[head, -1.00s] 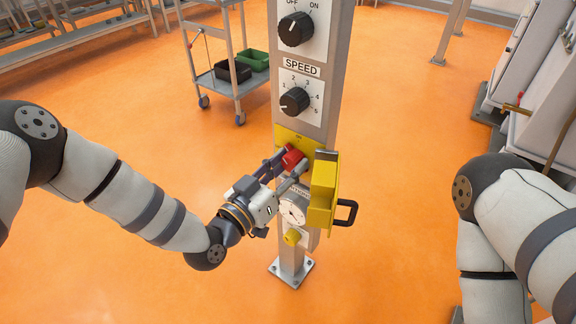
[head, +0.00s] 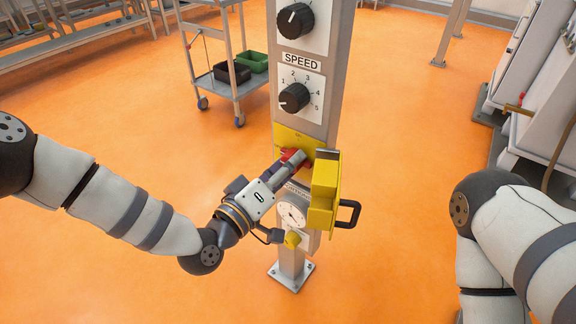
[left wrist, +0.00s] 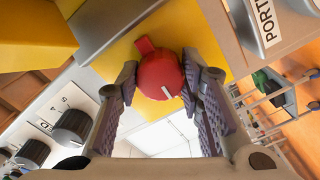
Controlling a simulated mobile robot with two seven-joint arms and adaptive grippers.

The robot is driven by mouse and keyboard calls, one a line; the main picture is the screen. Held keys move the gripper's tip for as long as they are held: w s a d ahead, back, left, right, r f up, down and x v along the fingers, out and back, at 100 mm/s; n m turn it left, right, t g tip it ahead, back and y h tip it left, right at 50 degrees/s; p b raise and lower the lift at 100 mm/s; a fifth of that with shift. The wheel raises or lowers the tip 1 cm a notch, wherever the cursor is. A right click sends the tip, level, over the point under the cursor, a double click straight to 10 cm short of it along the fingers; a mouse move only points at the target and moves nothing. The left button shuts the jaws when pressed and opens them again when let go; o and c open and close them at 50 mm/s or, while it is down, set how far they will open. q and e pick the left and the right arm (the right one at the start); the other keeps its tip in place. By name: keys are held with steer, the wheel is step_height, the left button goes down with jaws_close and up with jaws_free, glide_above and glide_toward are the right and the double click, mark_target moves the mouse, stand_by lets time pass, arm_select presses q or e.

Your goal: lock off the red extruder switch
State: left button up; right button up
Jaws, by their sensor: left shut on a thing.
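The red switch (head: 296,156) is a round red knob with a tab and a white mark, on a yellow plate (head: 297,139) of the grey post. In the left wrist view the red switch (left wrist: 160,76) sits between my two fingers, which touch its sides. My left gripper (head: 290,164) is shut on it and hides part of it in the head view. A yellow hinged cover (head: 324,187) stands swung out at the right of the plate, with a black shackle (head: 348,214) at its lower right. My right gripper is out of view; only its arm shows.
A black speed knob (head: 294,97) sits above the yellow plate on the post. A round gauge (head: 292,213) and a small yellow part (head: 292,240) are below my left gripper. A cart (head: 222,85) stands behind at the left. Orange floor around the post is clear.

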arm_select(q)
steer(key=shift+w+a+r, duration=0.1)
steer(key=shift+r, duration=0.05)
stand_by(0.4)
steer(key=o, duration=1.2)
steer(key=shift+c, duration=0.2)
steer(key=v, duration=1.2)
